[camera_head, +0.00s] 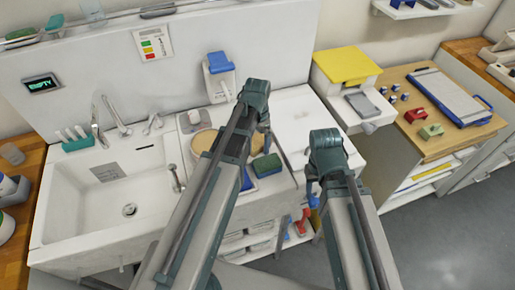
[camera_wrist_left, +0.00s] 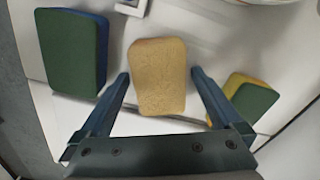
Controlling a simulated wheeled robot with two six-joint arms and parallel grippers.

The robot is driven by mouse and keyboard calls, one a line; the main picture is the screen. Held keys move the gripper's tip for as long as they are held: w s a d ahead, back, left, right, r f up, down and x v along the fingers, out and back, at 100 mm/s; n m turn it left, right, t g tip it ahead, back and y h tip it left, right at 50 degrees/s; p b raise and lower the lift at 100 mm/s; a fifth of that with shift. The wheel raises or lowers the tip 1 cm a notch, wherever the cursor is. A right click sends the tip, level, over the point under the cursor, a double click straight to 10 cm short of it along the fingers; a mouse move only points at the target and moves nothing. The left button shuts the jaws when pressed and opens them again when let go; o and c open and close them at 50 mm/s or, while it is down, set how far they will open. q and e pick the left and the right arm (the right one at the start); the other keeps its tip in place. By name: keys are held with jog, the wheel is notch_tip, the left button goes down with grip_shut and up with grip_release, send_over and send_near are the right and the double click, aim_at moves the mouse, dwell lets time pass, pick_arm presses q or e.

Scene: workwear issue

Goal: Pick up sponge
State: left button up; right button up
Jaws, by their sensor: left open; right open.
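In the left wrist view a tan-yellow sponge (camera_wrist_left: 158,85) lies on a white surface. My left gripper (camera_wrist_left: 160,76) is open, with one finger on each side of this sponge and small gaps showing. A green-and-blue sponge (camera_wrist_left: 72,52) lies to the left. A green-and-yellow sponge (camera_wrist_left: 250,98) lies to the right, partly behind a finger. In the head view a green-and-blue sponge (camera_head: 267,164) sits on the white counter beside my left arm; the left fingertips are not clear there. My right gripper (camera_head: 312,193) is open and points down near the counter's front edge.
A white sink (camera_head: 130,195) with taps is at left. A blue-topped dispenser (camera_head: 219,75) stands behind my left arm. A yellow-lidded box (camera_head: 346,65) and a wooden table (camera_head: 440,145) with a blue-edged board (camera_head: 448,95) are at right. Open floor (camera_head: 450,230) lies at lower right.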

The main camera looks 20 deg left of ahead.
aim_at(257, 140)
pick_arm(q)
jog(key=c, duration=1.4)
notch_tip(257, 140, up, 10)
jog(key=p, duration=1)
